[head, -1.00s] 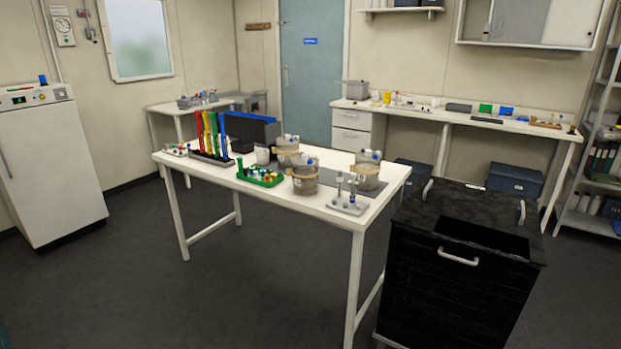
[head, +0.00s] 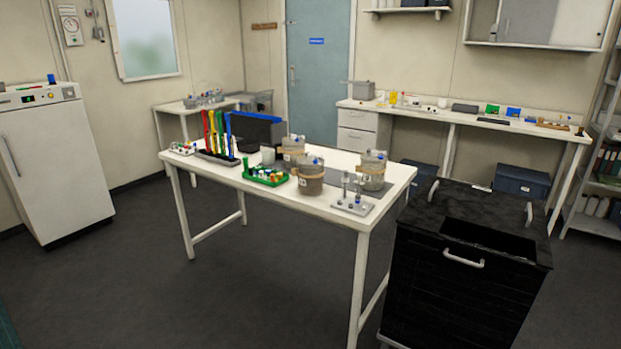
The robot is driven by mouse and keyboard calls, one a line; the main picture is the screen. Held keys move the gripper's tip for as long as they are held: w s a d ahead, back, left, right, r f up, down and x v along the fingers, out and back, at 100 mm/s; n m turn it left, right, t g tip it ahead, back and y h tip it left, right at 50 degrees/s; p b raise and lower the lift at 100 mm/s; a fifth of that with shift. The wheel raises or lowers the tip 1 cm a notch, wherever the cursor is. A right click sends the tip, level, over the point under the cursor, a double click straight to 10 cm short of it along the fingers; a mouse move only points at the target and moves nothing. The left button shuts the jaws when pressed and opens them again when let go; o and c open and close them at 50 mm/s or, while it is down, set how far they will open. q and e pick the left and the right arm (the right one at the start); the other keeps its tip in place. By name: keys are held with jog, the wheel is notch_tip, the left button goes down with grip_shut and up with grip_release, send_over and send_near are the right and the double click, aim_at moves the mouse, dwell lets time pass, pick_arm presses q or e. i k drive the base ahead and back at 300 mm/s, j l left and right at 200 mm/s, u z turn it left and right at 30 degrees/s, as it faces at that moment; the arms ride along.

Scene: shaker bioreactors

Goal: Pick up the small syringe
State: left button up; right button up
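A small grey stand (head: 352,205) sits near the front right corner of the white table (head: 330,220). Two slim upright pieces, a shorter one (head: 345,185) and a taller one (head: 358,187), stand in it; they look like syringes, but they are too small to be sure. Neither of my grippers is in view.
Jars (head: 311,178) with brownish contents, a green tray (head: 265,176) and a rack of coloured strips (head: 215,157) share the table. A black cabinet (head: 455,300) stands close to its right. A white fridge-like unit (head: 55,160) stands left. The floor in front is clear.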

aim_at(358, 188)
jog(key=i+j+z, duration=0.15)
jog(key=i+j, duration=0.15)
jog(key=i+j+z, duration=0.15)
jog(key=i+j, duration=0.15)
jog(key=i, duration=0.15)
jog(key=i+j+z, duration=0.1)
jog(key=i+j, duration=0.3)
jog(key=i+j+z, duration=0.15)
jog(key=i+j, duration=0.2)
jog(key=i+j+z, duration=0.15)
jog(key=i+j, duration=0.15)
jog(key=j, duration=0.15)
jog(key=i+j+z, duration=0.15)
jog(key=i+j, duration=0.15)
jog(key=j, duration=0.2)
jog(key=i+j+z, duration=0.15)
jog(key=j, duration=0.35)
jog(key=i, duration=0.1)
